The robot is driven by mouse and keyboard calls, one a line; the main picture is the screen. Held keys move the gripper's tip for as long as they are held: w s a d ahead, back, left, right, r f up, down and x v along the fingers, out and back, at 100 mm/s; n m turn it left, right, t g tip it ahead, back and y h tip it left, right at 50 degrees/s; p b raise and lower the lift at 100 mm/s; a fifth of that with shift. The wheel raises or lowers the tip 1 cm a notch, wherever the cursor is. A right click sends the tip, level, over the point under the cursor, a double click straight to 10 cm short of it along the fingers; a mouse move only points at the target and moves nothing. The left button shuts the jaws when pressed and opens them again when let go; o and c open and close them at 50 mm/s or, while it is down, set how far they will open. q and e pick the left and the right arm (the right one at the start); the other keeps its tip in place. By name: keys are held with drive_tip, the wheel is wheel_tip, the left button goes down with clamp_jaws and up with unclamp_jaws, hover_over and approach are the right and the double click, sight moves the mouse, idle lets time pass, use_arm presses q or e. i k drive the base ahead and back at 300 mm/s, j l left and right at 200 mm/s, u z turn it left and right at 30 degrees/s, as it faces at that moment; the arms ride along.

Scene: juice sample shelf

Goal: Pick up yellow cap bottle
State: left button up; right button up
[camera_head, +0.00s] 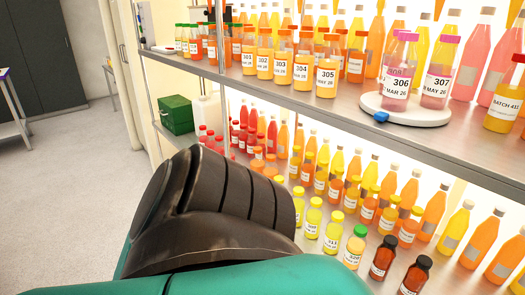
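Several small bottles with yellow caps stand upright on the lower shelf. Three of them form a front row of pale yellow bottles: one on the left (298,205), one in the middle (313,219) and one on the right (333,232). More yellow-capped bottles with orange juice (334,190) stand behind them. A thick black and teal link of my arm fills the lower middle and covers part of the lower shelf's left side. Neither of my grippers shows, so I cannot see whether one holds anything.
A green-capped bottle (354,248) and two dark bottles (383,259) stand right of the yellow row. The upper shelf's front edge (330,118) overhangs the lower shelf. It carries numbered orange bottles (326,75) and a round white stand (405,112) with pink bottles.

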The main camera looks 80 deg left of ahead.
sight(299, 199)
drive_tip(key=u, duration=2.25)
drive_tip(key=i+j+z, duration=0.2)
drive_tip(key=i+j, duration=0.2)
drive_tip(key=j, duration=0.25)
drive_tip(key=i+j+z, duration=0.1)
drive_tip(key=j, duration=0.2)
drive_tip(key=i+j+z, duration=0.1)
drive_tip(key=i+j, duration=0.15)
drive_tip(key=i+j+z, duration=0.1)
drive_tip(key=j, duration=0.35)
